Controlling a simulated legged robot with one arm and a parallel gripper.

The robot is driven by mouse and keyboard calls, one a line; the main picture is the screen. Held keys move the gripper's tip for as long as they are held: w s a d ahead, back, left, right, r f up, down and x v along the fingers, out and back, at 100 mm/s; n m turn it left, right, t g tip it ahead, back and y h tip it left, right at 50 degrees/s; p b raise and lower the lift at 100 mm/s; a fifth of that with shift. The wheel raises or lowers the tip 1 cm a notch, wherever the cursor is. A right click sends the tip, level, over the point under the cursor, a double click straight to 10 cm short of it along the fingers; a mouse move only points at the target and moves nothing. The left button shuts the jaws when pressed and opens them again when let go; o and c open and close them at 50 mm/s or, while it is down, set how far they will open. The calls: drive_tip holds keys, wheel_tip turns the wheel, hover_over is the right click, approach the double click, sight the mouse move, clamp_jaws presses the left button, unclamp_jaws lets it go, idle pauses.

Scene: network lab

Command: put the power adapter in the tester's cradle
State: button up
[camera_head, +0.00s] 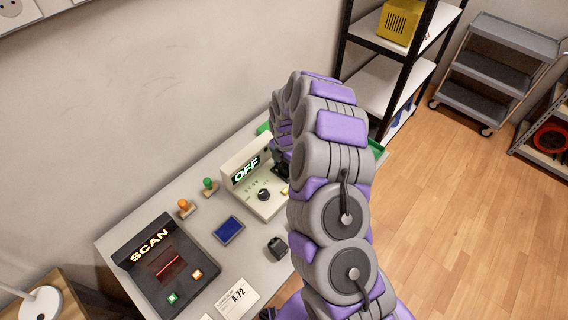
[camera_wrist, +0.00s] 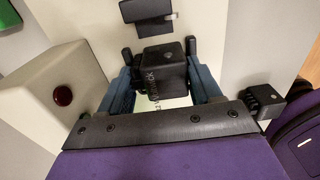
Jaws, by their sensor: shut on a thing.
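The power adapter, a black block (camera_wrist: 165,66) with pale lettering, sits between the blue fingers of my gripper (camera_wrist: 160,78) in the wrist view. The fingers are shut on its sides. The tester (camera_head: 258,182) is a cream box with a lit "OFF" display and a black knob, on the table in the head view. My gripper (camera_head: 281,167) is over the tester's right side, mostly hidden by my arm. In the wrist view, a black bracket (camera_wrist: 150,12) and dark posts by the adapter may belong to the cradle. Whether the adapter touches the cradle is unclear.
A black scanner (camera_head: 165,265) marked "SCAN" stands at the table's front left. A blue pad (camera_head: 228,230), a dark block (camera_head: 277,247), a label card (camera_head: 237,297) and orange and green stamp-like items lie around.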

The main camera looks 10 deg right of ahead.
drive_tip(key=o, duration=1.3)
drive_tip(key=shift+d, duration=0.3)
drive_tip(key=shift+c, duration=0.2)
drive_tip(key=shift+a, duration=0.25)
drive_tip(key=shift+a+r, duration=0.1)
drive_tip(key=shift+r, duration=0.2)
wheel_tip(320, 180, up, 11)
drive_tip(key=p, duration=0.2)
drive_tip(key=s+a+r+m, duration=0.3)
drive_tip(key=s+r+m, duration=0.2)
drive_tip(key=s+r, duration=0.4)
drive_tip(key=s+d+r+m, duration=0.1)
drive_tip(key=s+r+m, duration=0.2)
drive_tip(key=s+m, duration=0.3)
drive_tip(key=s+d+r+m+g, duration=0.1)
drive_tip(key=s+r+m, duration=0.2)
drive_tip(key=s+m, duration=0.4)
drive_tip(key=s+d+r+m, duration=0.1)
drive_tip(key=s+r+m, duration=0.3)
drive_tip(key=s, duration=1.6)
drive_tip(key=m, duration=0.3)
drive_tip(key=shift+d+g, duration=0.15)
drive_tip(key=shift+g, duration=0.25)
